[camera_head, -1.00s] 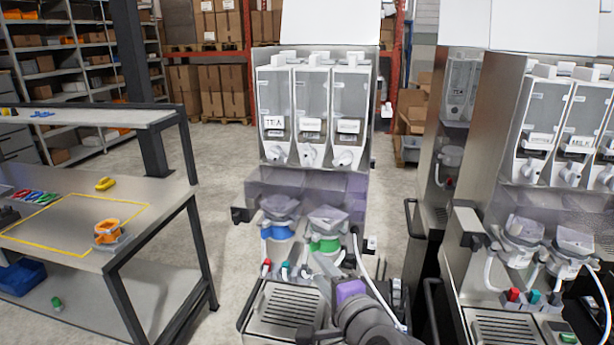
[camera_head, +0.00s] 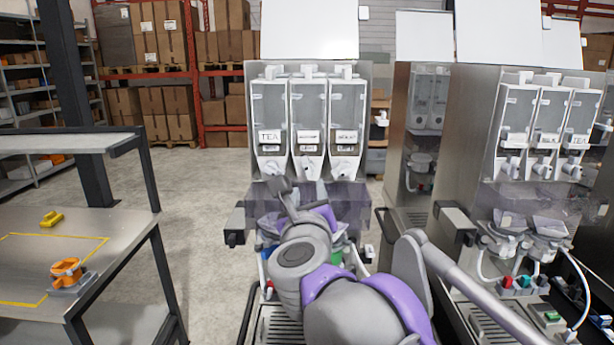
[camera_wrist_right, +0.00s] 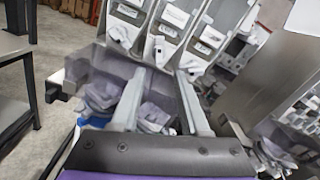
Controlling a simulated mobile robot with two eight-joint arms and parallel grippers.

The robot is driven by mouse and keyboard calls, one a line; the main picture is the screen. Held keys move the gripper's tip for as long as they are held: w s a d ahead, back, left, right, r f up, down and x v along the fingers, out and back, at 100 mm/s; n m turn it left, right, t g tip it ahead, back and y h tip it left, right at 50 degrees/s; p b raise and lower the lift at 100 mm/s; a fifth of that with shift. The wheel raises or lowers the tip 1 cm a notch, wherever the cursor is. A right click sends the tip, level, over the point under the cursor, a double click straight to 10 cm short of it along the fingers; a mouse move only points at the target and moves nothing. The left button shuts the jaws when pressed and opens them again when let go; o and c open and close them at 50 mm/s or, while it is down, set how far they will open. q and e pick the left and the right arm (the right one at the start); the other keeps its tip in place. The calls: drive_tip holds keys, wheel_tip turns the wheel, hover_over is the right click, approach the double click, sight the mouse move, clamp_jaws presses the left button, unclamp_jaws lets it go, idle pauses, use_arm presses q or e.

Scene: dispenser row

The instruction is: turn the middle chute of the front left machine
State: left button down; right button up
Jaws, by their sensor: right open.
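The front left machine (camera_head: 363,90) stands in the middle of the head view, with three clear canisters in a row. Its middle chute (camera_head: 311,170) is a white spout below the middle canister (camera_head: 309,110). In the right wrist view the middle chute (camera_wrist_right: 158,50) shows ahead, roughly between the fingertips. My right gripper (camera_head: 284,184) is in front of the machine, just below and left of the middle chute. In the right wrist view the right gripper (camera_wrist_right: 161,73) is open, with nothing between its fingers and apart from the chute. My left gripper is not in view.
A smoky clear shelf (camera_head: 348,194) juts out below the chutes, close to my right gripper. Another machine (camera_head: 470,130) stands to the right. A metal table (camera_head: 120,235) with an orange part (camera_head: 66,268) is at the left. Open floor (camera_head: 195,200) lies between table and machine.

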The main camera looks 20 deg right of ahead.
sight(308, 172)
drive_tip(key=x, duration=0.8)
drive_tip(key=shift+w+f+p, duration=0.1)
drive_tip(key=shift+w+p, duration=0.2)
drive_tip(key=shift+w, duration=0.05)
clamp_jaws()
